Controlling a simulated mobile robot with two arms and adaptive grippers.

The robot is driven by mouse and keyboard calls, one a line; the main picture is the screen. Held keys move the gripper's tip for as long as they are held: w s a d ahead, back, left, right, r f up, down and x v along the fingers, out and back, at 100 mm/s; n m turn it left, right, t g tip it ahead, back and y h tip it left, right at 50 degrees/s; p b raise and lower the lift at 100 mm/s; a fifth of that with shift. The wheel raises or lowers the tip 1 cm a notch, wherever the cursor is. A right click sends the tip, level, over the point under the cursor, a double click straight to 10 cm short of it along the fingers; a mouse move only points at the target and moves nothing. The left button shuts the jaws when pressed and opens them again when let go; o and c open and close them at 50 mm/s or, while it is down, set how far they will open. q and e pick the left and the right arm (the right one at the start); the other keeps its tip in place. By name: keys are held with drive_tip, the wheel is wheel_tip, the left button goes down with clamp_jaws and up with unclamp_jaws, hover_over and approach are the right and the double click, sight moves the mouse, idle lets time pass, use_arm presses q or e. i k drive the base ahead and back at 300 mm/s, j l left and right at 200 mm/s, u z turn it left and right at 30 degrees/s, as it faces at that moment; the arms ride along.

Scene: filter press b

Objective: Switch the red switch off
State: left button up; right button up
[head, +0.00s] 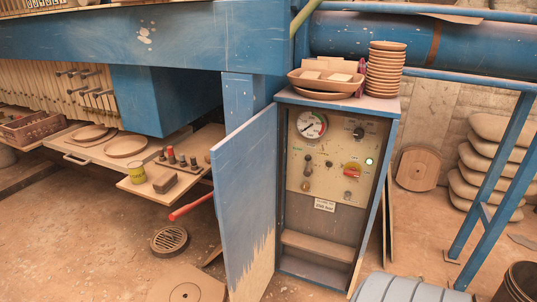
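A red rotary switch (352,169) on a yellow backing sits on the beige control panel (318,178), right of centre in the head view. It is too small to read its setting surely. A round gauge (311,124) is at the panel's upper left, and dark knobs are nearby. The panel is inside a blue cabinet whose door (246,200) stands open to the left. Neither of my grippers is in view.
Stacked brown bowls (385,70) and a wide dish (326,82) stand on the cabinet top. A blue slanted frame (492,175) rises at the right. A grey ribbed thing (400,289) lies low in front. A red-handled bar (191,206) sticks out left of the door.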

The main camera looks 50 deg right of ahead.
sight(351, 172)
drive_tip(key=i+z, duration=0.1)
drive_tip(key=z, duration=0.35)
drive_tip(key=j+z, duration=0.1)
drive_tip(key=z, duration=0.4)
drive_tip(key=i+j+z, duration=0.1)
drive_tip(key=z, duration=0.35)
drive_tip(key=j+z, duration=0.1)
drive_tip(key=z, duration=0.4)
drive_tip(key=i+j+z, duration=0.15)
drive_tip(key=j+z, duration=0.2)
drive_tip(key=j, duration=0.4)
drive_tip(key=j+z, duration=0.4)
drive_tip(key=j, duration=0.3)
drive_tip(key=j+z, duration=0.35)
drive_tip(key=j, duration=0.7)
drive_tip(key=k+j, duration=0.15)
drive_tip(key=j, duration=0.15)
